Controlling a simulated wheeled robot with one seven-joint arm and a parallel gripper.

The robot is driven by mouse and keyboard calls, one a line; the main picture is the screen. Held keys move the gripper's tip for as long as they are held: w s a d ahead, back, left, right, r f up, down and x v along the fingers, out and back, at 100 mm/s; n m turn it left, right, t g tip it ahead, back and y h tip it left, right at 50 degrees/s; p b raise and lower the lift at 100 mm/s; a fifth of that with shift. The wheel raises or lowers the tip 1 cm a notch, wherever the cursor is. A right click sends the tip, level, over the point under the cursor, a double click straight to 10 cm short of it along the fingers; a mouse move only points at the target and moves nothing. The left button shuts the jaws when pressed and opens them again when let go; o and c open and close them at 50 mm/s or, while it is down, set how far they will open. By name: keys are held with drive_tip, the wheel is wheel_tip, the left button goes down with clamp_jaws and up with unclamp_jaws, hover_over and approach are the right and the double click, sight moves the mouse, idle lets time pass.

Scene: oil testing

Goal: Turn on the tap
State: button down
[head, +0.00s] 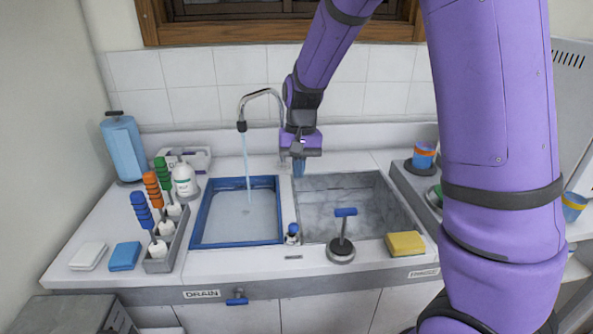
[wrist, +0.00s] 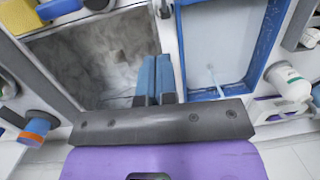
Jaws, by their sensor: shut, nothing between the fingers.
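The tap (head: 264,93) is a chrome curved spout with a dark tip, behind the two sinks. A stream of water (head: 246,158) runs from its tip into the left, blue-rimmed sink (head: 282,210). My gripper (head: 299,172) points down just right of the tap, near the back of the divider between the sinks. Its blue fingers are together and empty. In the wrist view my gripper (wrist: 156,62) shows its two fingers side by side over the edge between the sinks. My wrist hides part of the tap's base, and I cannot make out a tap handle.
The right sink (head: 400,222) is grey, with a blue T-handled part (head: 346,213) and a yellow sponge (head: 405,244) at its front. A brush rack (head: 160,262), a blue sponge (head: 125,256) and a white bottle (head: 184,180) stand left. Cups (head: 423,156) stand right.

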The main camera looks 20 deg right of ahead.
sight(293, 229)
drive_tip(key=s+a+f, duration=0.2)
drive_tip(key=s+f, duration=0.2)
drive_tip(key=f, duration=0.5)
drive_tip(key=shift+a, duration=0.25)
drive_tip(key=shift+s+a+f, duration=0.25)
drive_tip(key=shift+s+f, duration=0.1)
drive_tip(key=shift+s, duration=0.4)
drive_tip(key=shift+w, duration=0.15)
